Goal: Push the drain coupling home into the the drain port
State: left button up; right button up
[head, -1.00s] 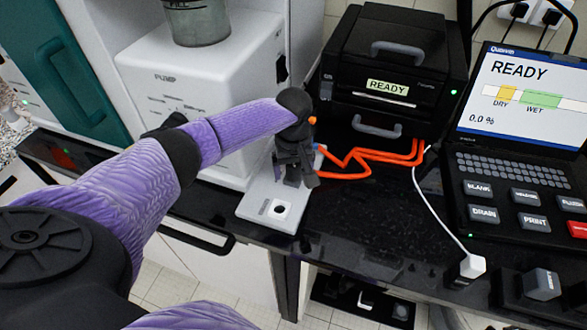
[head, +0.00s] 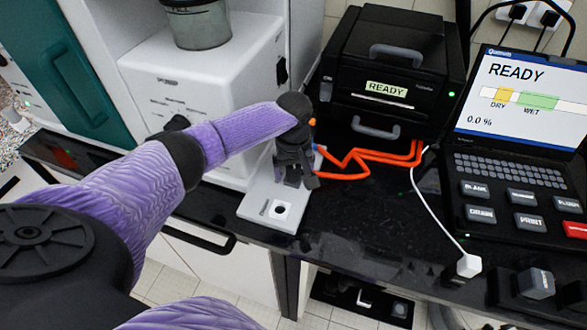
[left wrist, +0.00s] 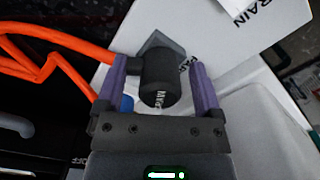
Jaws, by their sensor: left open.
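The drain coupling (left wrist: 158,82) is a dark cylinder with light lettering. In the left wrist view it lies between the two purple fingers of my left gripper (left wrist: 159,64), which is open around it. Contact with the fingers is unclear. A grey angular piece shows behind the coupling. In the head view my left gripper (head: 293,180) is over the far part of a white plate (head: 252,208) and hides the coupling. A dark round hole (head: 280,210), apparently the drain port, is in the plate's near end. The wrist view shows DRAIN and a partly hidden label on the plate. My right gripper is out of view.
Orange tubing (head: 372,153) runs from the black READY box (head: 390,75) towards my left gripper. The white pump housing (head: 215,90) stands close behind and left. A control console (head: 520,150) is at right. The black bench (head: 365,215) between plate and console is mostly clear.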

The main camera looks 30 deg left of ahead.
pick_arm(q)
jog(key=shift+c, duration=0.2)
grip_shut()
dwell(0.3)
jog(key=shift+r+p, duration=2.75)
jog(key=shift+p, duration=0.55)
jog(key=shift+r+p, duration=0.3)
